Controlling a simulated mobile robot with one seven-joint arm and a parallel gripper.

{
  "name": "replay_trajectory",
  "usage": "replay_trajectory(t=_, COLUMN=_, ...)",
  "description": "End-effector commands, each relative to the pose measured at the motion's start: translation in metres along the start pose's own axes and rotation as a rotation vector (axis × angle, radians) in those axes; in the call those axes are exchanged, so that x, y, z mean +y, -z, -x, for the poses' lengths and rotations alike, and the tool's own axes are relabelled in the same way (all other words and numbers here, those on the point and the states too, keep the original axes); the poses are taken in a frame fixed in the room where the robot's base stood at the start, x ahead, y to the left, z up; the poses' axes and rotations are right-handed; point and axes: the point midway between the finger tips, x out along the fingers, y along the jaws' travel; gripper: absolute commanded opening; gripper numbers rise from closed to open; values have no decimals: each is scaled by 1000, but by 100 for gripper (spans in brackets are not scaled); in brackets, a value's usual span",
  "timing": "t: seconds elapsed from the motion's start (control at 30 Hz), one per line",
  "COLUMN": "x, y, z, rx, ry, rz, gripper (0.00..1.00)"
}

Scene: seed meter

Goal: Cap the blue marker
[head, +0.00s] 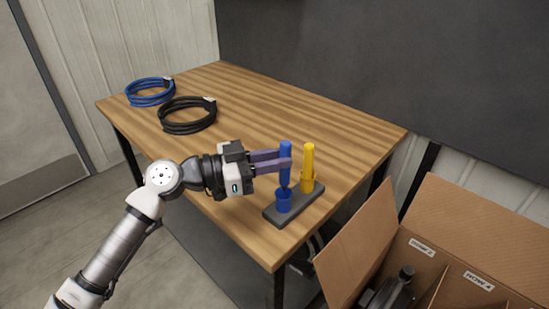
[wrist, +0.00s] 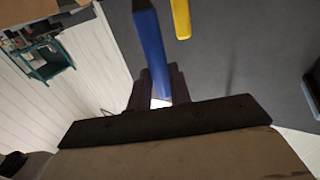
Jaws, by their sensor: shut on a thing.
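The blue marker (head: 286,148) stands about upright in my gripper (head: 284,162), whose purple fingers are shut on its barrel. Its narrow lower tip is just over a blue cap (head: 284,202) set in a dark grey block (head: 308,201). I cannot tell whether the tip touches or enters the cap. A yellow marker (head: 308,157) stands upright in a yellow cap (head: 306,183) on the same block, just right of the blue one. In the wrist view the blue marker (wrist: 151,48) rises between the fingers (wrist: 160,90), with the yellow marker (wrist: 181,18) to its right.
The block stands near the front right edge of the wooden table (head: 235,110). A blue cable coil (head: 150,93) and a black cable coil (head: 187,117) lie at the left. An open cardboard box (head: 368,232) is right of the table. The table's back right is clear.

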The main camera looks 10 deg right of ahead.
Motion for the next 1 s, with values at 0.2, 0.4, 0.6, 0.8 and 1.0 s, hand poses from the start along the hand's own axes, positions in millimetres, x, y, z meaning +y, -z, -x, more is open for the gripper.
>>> replay_trajectory(t=0.2, x=0, y=-5, z=1, rx=0, ry=0, rz=0, gripper=0)
replay_trajectory(t=0.4, x=0, y=-4, z=1, rx=1, ry=0, rz=0, gripper=0)
replay_trajectory(t=0.6, x=0, y=-6, z=1, rx=0, ry=0, rz=0, gripper=0)
replay_trajectory(t=0.8, x=0, y=-12, z=1, rx=0, ry=1, rz=0, gripper=0)
replay_trajectory(t=1.0, x=0, y=-16, z=1, rx=0, ry=1, rz=0, gripper=0)
